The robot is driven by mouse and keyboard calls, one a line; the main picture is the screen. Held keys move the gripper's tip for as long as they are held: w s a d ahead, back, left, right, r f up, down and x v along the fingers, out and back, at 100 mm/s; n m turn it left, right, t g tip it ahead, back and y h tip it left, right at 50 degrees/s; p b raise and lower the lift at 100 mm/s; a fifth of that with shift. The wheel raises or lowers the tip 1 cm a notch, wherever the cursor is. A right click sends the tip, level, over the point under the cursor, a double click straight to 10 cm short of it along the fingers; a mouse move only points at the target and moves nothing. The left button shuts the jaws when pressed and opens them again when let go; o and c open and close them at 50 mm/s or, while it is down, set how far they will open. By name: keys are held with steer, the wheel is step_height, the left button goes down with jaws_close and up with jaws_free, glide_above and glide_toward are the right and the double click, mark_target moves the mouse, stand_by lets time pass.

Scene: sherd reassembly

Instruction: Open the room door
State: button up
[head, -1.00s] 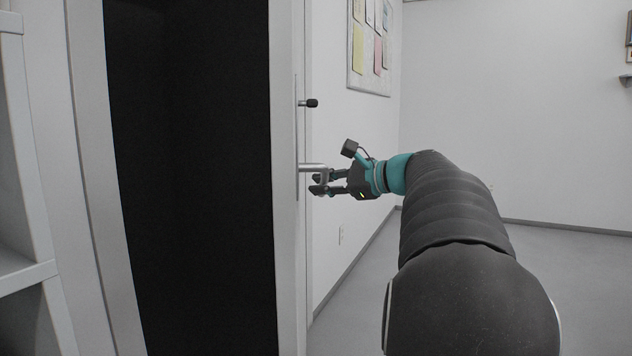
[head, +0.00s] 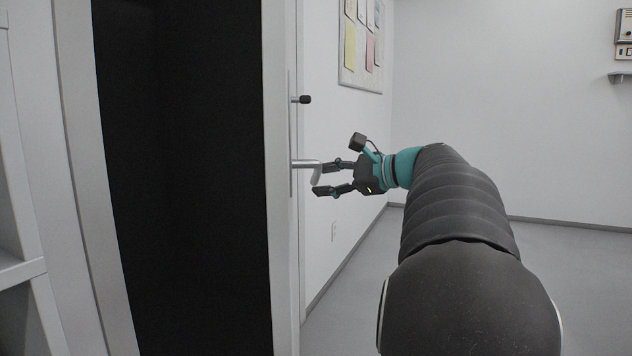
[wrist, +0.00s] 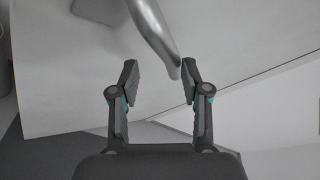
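The white room door (head: 281,230) is seen nearly edge-on in the head view, with a tall dark area to its left. Its metal lever handle (head: 307,164) sticks out to the right from a narrow plate. My gripper (head: 320,178) is open at the lever, its fingers pointing left at the door. In the wrist view, the lever's bent end (wrist: 160,35) comes down between the spread fingertips (wrist: 159,72), closer to the right finger. I cannot tell whether it touches that finger. Nothing is gripped.
A dark knob (head: 305,99) sits on the door above the lever. A pale frame post (head: 85,200) and shelving (head: 20,150) stand at the left. A notice board (head: 361,45) hangs on the wall behind. The grey floor (head: 560,270) at the right is clear.

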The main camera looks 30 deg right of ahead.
steer(key=v, duration=0.8)
steer(key=shift+s+d, duration=0.2)
steer(key=shift+s, duration=0.15)
steer(key=shift+r, duration=0.1)
